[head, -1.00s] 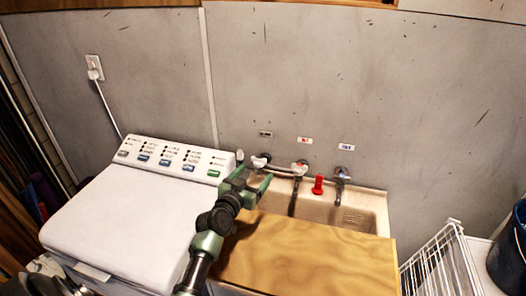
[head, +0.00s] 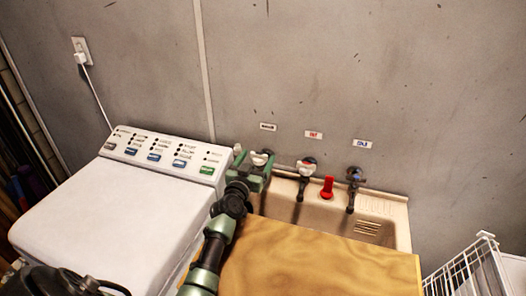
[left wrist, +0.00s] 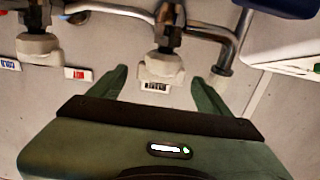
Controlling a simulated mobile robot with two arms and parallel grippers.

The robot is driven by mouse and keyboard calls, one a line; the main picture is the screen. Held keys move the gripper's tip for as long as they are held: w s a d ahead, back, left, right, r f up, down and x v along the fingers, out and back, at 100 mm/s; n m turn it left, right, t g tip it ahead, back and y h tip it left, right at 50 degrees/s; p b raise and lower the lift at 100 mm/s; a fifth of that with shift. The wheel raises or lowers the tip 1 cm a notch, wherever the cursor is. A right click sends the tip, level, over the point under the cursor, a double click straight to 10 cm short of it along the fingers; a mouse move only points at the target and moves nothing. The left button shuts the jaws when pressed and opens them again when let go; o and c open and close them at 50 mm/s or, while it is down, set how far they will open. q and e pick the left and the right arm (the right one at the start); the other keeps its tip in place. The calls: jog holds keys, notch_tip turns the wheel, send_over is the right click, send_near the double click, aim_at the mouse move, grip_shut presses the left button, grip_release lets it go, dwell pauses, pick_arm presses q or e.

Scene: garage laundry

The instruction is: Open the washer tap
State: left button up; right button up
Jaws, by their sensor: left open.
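The washer tap (head: 261,157) is the leftmost of three taps on the grey wall, below a dark-lettered label (head: 268,127). My left gripper (head: 258,168) is at this tap, open, its green fingers partly hiding it in the head view. In the left wrist view, the tap's pale handle (left wrist: 161,69) lies between the two spread fingertips (left wrist: 160,80), with gaps on both sides. The label (left wrist: 155,87) shows just beyond the handle. My right gripper is not in view.
The hot tap (head: 306,166) and cold tap (head: 356,176) are to the right, above the sink (head: 398,226). A red object (head: 327,187) stands between them. A wooden board (head: 320,268) covers the sink's front. The white washer (head: 120,210) is left; a wire rack (head: 470,268) is right.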

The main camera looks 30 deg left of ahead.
pick_arm(q)
jog(key=x, duration=0.4)
jog(key=shift+w+a+b, duration=0.15)
jog(key=shift+w+b, duration=0.2)
jog(key=shift+w+a, duration=0.1)
jog(key=shift+w, duration=0.3)
jog(key=shift+s+r, duration=0.1)
